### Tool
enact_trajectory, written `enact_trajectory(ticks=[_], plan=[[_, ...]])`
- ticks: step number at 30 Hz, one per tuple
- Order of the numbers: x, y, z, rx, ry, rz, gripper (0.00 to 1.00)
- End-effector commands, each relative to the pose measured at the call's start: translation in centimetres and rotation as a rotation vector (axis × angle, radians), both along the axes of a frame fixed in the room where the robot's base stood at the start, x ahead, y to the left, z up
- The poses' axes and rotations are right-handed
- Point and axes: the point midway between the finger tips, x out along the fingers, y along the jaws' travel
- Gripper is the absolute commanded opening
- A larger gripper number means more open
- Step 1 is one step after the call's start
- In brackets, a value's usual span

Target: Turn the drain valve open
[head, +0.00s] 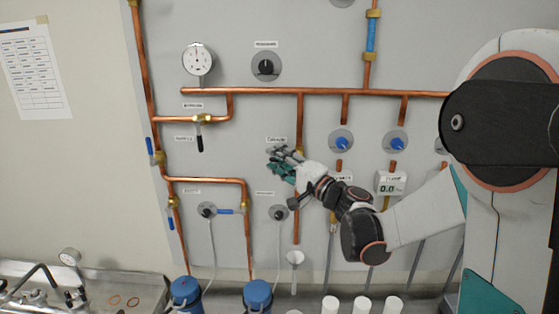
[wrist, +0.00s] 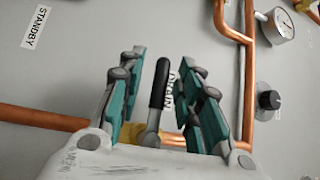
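The drain valve is a black lever handle (wrist: 159,85) on a brass body (wrist: 172,140) in the wrist view. The handle points up in that view, sideways to its pipe. Behind it is a label (wrist: 171,80), partly covered, that seems to read DRAIN. My gripper (wrist: 162,62) is open, with one teal finger on each side of the handle and a visible gap on both sides. In the head view my gripper (head: 281,160) is at the upright copper pipe, just below the label, and hides most of the valve.
A second black-handled valve (head: 200,140) hangs to the left, below a pressure gauge (head: 198,60). A black knob (head: 266,67) is above. Blue knobs (head: 341,142) are to the right. Blue canisters (head: 258,294) and a sink (head: 90,290) are below.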

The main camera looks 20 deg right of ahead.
Motion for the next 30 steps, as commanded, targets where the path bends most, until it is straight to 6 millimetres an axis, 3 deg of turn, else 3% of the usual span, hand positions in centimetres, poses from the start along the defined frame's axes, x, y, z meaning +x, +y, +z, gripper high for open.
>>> enact_trajectory(ticks=[3,7,20,30], plan=[[0.0,0.0,0.0,0.0,0.0,0.0,0.3],[0.0,0.0,0.0,0.0,0.0,0.0,0.01],[0.0,-0.1,-0.1,-0.031,0.01,0.0,0.0],[-0.1,-0.3,-1.1,-0.233,0.076,-0.002,0.0]])
